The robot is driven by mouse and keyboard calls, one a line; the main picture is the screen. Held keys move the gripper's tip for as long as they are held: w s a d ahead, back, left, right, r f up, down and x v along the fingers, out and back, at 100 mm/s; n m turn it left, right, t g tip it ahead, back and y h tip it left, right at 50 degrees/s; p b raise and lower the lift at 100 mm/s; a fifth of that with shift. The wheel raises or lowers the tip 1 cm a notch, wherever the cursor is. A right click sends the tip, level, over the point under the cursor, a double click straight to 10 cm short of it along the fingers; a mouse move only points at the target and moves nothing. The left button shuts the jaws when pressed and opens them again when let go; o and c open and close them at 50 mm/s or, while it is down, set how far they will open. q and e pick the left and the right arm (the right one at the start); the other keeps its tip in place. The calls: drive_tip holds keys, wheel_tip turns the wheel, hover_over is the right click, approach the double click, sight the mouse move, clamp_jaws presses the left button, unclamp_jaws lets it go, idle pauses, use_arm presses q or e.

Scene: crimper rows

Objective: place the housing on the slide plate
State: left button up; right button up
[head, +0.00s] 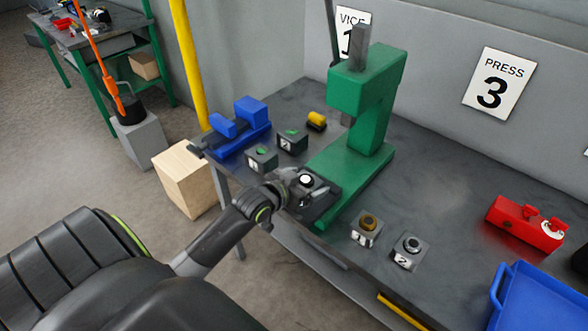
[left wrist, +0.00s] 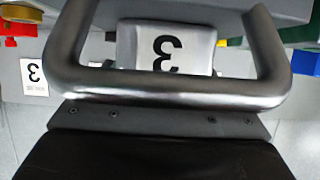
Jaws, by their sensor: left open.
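My left gripper (head: 303,188) is open at the front of the green press (head: 364,95). It is close to a small part with a round white top (head: 306,180), and I cannot tell whether they touch. A dark plate (head: 327,203) shows beside the gripper at the press's front, partly hidden by it; it may be the slide plate. In the left wrist view a pale block marked 3 (left wrist: 190,50) shows behind a curved metal bar. I cannot tell for sure which part is the housing. My right gripper is not in view.
Ring-topped blocks marked 1 (head: 366,237) and 2 (head: 404,262) stand right of the press. Green-topped blocks (head: 262,165) and a blue vise (head: 240,133) stand left. A red fixture (head: 525,226) and blue bin (head: 540,300) are at right. The bench's middle right is clear.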

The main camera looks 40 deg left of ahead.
use_arm(q)
drive_tip(key=d+b+v, duration=0.1)
drive_tip(key=v, duration=1)
drive_tip(key=shift+s+a+r, duration=0.2)
drive_tip(key=shift+s+a, duration=0.2)
drive_tip(key=shift+a, duration=0.1)
